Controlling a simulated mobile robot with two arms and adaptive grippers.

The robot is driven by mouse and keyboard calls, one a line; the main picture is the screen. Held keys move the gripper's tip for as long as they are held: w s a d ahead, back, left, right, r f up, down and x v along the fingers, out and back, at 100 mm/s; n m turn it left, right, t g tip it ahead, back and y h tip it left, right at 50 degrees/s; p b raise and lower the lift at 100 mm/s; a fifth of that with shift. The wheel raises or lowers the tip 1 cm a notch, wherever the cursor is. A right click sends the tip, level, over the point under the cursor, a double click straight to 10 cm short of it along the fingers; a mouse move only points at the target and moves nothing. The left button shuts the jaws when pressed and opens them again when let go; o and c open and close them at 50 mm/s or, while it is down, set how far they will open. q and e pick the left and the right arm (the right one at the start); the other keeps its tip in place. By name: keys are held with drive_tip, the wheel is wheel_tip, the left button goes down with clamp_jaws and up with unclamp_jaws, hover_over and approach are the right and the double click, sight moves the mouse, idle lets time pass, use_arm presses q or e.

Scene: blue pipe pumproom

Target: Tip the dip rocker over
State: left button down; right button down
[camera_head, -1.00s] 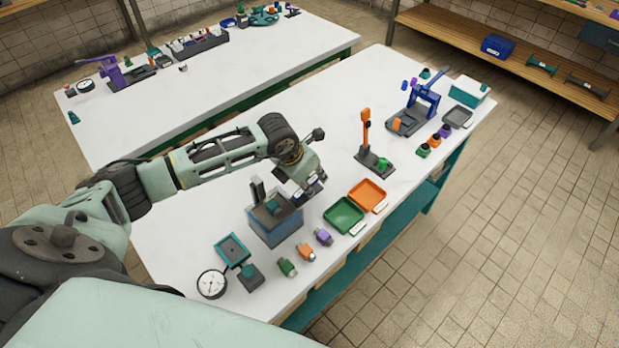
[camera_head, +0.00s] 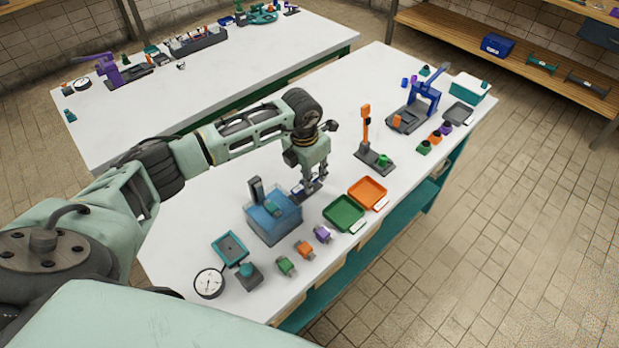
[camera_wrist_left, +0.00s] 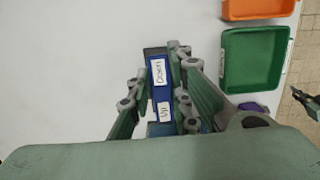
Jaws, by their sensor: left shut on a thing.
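The dip rocker (camera_head: 308,188) is a dark base with a blue rocker on the white table, just right of the blue-walled tank (camera_head: 272,228). In the left wrist view its blue rocker face (camera_wrist_left: 159,85) carries two white labels, "Down" farther off and "Up" nearer. My left gripper (camera_head: 311,182) points down at the rocker, its fingers on either side of it and closed on it. They partly hide it in the head view. A teal piece (camera_head: 273,209) shows inside the tank. A small dark part at the right edge of the wrist view may be my right gripper (camera_wrist_left: 304,97).
A green tray (camera_head: 330,224) and an orange tray (camera_head: 354,204) lie to the right. An orange-handled stand (camera_head: 365,135) rises behind the trays. The table behind my gripper is clear.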

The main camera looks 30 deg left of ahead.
use_arm(q)
drive_tip(key=g+b, duration=0.1)
drive_tip(key=g+y+b, duration=0.1)
drive_tip(key=b, duration=0.1)
drive_tip(key=shift+w+d+f+g, duration=0.1)
drive_tip(key=shift+w+f+g, duration=0.25)
drive_tip(key=shift+f+g, duration=0.05)
drive_tip(key=shift+g+b, duration=0.6)
drive_tip(key=shift+b, duration=0.5)
drive_tip(key=c, duration=1.6)
unclamp_jaws()
drive_tip(key=v, duration=1.2)
drive_tip(key=shift+d, duration=0.2)
